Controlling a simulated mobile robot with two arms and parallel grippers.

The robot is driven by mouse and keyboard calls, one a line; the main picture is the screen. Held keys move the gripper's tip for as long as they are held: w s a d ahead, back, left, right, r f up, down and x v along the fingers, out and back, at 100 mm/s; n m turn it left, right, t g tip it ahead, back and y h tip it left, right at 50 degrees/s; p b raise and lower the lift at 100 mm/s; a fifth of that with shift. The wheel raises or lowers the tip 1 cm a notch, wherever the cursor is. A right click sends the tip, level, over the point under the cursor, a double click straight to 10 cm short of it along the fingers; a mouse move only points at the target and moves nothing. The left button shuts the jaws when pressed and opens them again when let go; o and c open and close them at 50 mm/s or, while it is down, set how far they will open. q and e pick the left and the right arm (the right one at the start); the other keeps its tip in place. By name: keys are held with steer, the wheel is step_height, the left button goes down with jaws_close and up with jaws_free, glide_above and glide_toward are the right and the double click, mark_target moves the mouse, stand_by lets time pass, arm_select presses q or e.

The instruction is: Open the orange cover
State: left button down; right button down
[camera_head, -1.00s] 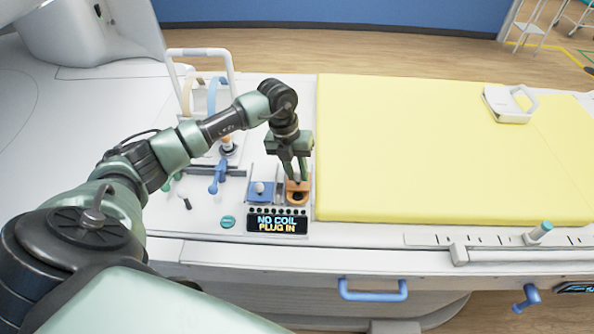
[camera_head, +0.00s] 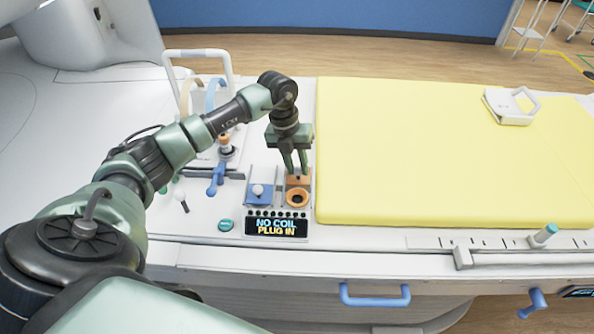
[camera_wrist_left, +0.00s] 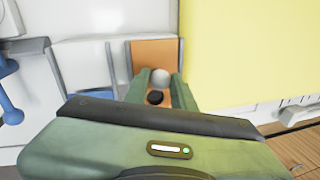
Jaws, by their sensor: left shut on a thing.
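The orange cover (camera_head: 292,181) is on the panel at the table's near side, beside the yellow mat. A round orange socket ring (camera_head: 297,198) with a dark opening shows just in front of it. My left gripper (camera_head: 297,172) points down over the cover and is shut on its knob. In the left wrist view, a pale round knob (camera_wrist_left: 161,76) sits between the fingers, with orange surface (camera_wrist_left: 153,52) behind it and a dark hole (camera_wrist_left: 155,97) close by. The fingers partly hide the cover. My right gripper is not in view.
A blue cover (camera_head: 259,197) with a white knob is just left of the orange one. A display (camera_head: 276,227) reading "NO COIL PLUG IN" is in front. The yellow mat (camera_head: 450,150) fills the right side.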

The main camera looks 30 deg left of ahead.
mark_target(292, 178)
arm_select(q)
steer(key=c, duration=1.2)
jaws_free()
steer(key=shift+r, duration=0.1)
steer(key=shift+a+r, duration=0.1)
steer(key=shift+r, duration=0.15)
steer(key=r, duration=0.2)
steer(key=r+b, duration=0.1)
steer(key=r, duration=0.1)
steer(key=a+r+b, duration=0.1)
steer(key=r, duration=0.2)
steer(key=shift+s+a, duration=0.1)
steer(key=shift+s, duration=0.2)
